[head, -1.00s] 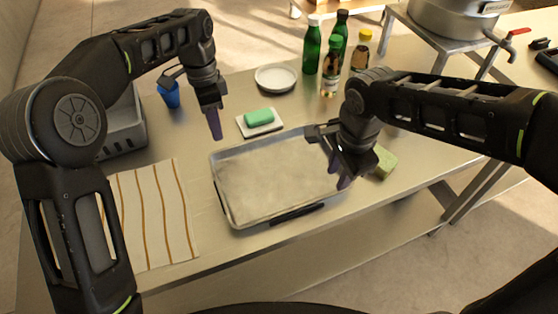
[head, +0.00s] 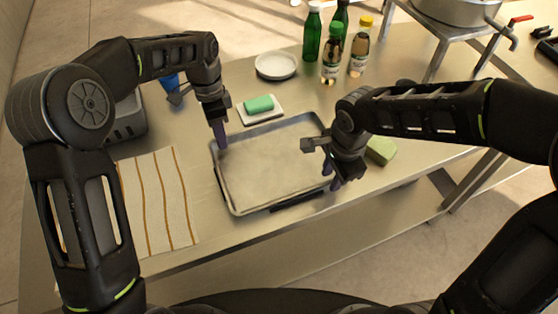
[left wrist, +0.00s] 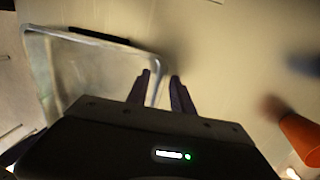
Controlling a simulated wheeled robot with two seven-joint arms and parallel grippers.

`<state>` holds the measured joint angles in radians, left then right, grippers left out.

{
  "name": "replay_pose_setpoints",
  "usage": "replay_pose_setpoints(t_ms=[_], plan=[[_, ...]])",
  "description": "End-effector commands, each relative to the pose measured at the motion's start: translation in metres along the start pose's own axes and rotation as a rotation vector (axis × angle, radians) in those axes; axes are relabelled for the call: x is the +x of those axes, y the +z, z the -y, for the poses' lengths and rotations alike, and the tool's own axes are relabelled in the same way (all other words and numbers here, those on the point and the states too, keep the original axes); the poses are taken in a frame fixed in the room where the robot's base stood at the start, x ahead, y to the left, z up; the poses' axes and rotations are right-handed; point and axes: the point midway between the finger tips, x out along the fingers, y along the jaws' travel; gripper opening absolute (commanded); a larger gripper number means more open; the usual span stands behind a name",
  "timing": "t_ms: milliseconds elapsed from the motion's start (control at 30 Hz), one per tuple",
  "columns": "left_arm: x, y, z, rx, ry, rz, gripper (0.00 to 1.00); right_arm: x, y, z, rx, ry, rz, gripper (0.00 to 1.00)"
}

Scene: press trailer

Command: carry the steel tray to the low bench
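The steel tray (head: 270,165) lies flat on the steel table, a shallow rectangle with a raised rim and no load. My left gripper (head: 219,136) points down at the tray's far left corner; in the left wrist view its fingers (left wrist: 160,85) are apart, with the tray's rim (left wrist: 154,76) at or between their tips. Contact cannot be told. My right gripper (head: 333,175) is at the tray's right end near the front corner, its fingers apart, partly covering the rim. The low bench cannot be made out now.
A green sponge on a white dish (head: 260,108) sits just behind the tray, and a yellow-green sponge (head: 381,150) to its right. A striped cloth (head: 160,205) lies left. Several bottles (head: 331,65), a white plate (head: 276,66) and a pot on a stand (head: 455,12) are farther back.

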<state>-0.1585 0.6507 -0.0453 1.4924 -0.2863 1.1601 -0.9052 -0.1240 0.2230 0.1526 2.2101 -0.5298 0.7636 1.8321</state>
Motion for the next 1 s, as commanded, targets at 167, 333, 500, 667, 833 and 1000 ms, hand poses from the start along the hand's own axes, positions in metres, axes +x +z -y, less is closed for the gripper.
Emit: replay_pose_setpoints(t_ms=[167, 333, 500, 667, 833, 1000], plan=[[0.0048, 0.0003, -0.0003, 0.000, 0.001, 0.001, 0.28, 0.0043, 0.0000, 0.0001, 0.000, -0.001, 0.000, 0.28], [0.0046, 0.0002, -0.0002, 0.000, 0.001, 0.001, 0.28, 0.0041, 0.0000, 0.0001, 0.000, -0.001, 0.000, 0.28], [0.0043, 0.0001, -0.0002, 0.000, 0.001, 0.000, 0.14, 0.0040, 0.0000, 0.0001, 0.000, -0.001, 0.000, 0.14], [0.0042, 0.0001, -0.0002, 0.001, 0.000, 0.000, 0.01, 0.0039, 0.0000, 0.0002, 0.000, -0.001, 0.000, 0.01], [0.0041, 0.0000, -0.0002, 0.001, 0.000, 0.000, 0.00, 0.0039, 0.0000, 0.0002, 0.000, -0.001, 0.000, 0.00], [0.0041, 0.0000, -0.0002, 0.001, 0.000, 0.000, 0.00, 0.0038, 0.0000, 0.0002, 0.000, -0.001, 0.000, 0.00]])
